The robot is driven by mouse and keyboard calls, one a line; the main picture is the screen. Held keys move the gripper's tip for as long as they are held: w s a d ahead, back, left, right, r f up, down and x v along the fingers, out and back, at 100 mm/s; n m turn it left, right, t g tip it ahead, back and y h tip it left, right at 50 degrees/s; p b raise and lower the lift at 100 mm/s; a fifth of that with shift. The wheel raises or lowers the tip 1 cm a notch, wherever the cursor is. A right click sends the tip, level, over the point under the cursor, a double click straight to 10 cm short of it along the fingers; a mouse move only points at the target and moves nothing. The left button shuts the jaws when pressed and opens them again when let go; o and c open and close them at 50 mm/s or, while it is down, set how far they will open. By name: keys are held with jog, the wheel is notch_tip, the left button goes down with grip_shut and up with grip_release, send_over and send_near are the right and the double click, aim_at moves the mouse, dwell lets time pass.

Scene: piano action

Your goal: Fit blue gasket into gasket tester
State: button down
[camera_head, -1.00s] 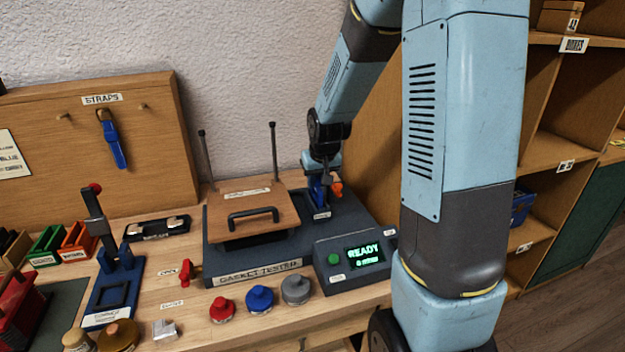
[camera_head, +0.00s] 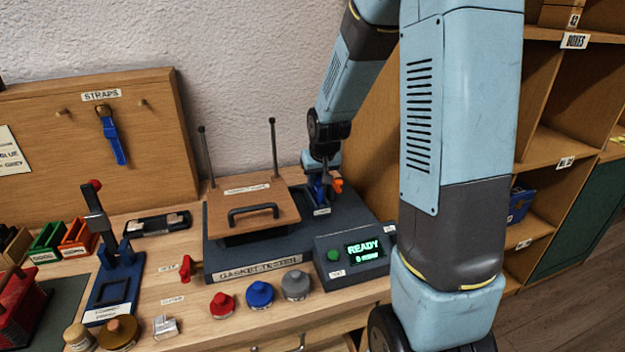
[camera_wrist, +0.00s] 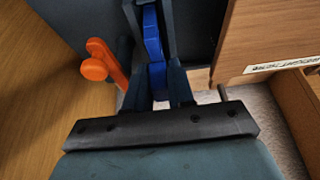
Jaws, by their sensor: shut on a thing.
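The gasket tester (camera_head: 300,248) is a dark slab with a wooden hinged plate and black handle, two upright rods and a control box. My gripper (camera_head: 321,182) is at its back right corner, pointing down into a small dark labelled holder.
The control box display (camera_head: 366,250) reads READY beside a green button (camera_head: 333,255). Red (camera_head: 222,305), blue (camera_head: 260,294) and grey (camera_head: 296,285) knobbed pieces stand in front. The wooden plate (camera_wrist: 265,45) is close on the gripper's right. A wooden panel stands behind.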

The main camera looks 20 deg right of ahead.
jog(key=shift+f, duration=0.55)
dwell(0.4)
jog(key=c, duration=0.9)
grip_release()
jog(key=shift+o, duration=1.3)
jog(key=shift+r, duration=3.75)
